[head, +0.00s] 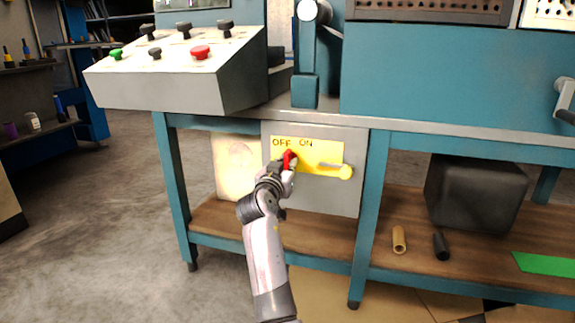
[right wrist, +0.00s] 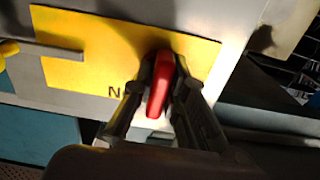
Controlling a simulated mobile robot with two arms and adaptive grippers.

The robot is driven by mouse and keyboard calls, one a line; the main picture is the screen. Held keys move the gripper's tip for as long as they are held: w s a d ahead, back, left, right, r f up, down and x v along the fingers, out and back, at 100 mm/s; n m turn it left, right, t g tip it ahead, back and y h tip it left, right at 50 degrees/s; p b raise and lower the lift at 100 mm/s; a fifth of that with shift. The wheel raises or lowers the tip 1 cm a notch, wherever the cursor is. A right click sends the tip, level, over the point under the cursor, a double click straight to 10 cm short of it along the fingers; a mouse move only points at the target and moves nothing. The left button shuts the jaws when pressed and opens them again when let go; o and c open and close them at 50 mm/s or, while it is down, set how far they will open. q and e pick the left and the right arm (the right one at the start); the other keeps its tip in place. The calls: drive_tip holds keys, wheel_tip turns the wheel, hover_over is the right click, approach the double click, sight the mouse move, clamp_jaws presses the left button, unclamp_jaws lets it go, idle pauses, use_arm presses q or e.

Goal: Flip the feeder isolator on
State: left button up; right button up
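The feeder isolator is a grey box (head: 325,200) under the bench, with a yellow plate (head: 325,150) marked OFF and ON. Its red handle (head: 289,158) sits below the lettering, near OFF and left of ON. My right gripper (head: 286,166) is at the handle. In the right wrist view the red handle (right wrist: 160,85) stands between the two fingers of the gripper (right wrist: 163,95), which appear to press it from both sides. The yellow plate (right wrist: 90,60) appears upside down there, and the fingers hide part of the lettering. My left gripper is not in view.
A yellow-knobbed lever (head: 345,172) sticks out at the plate's right. A sloped control console (head: 180,85) with several buttons stands above. A brass cylinder (head: 399,240), a black cylinder (head: 441,246) and a dark block (head: 475,195) lie on the lower shelf. The floor at left is clear.

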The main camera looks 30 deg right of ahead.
drive_tip(key=o, duration=0.5)
drive_tip(key=shift+c, duration=0.2)
wheel_tip(320, 180, up, 10)
idle(0.4)
idle(0.4)
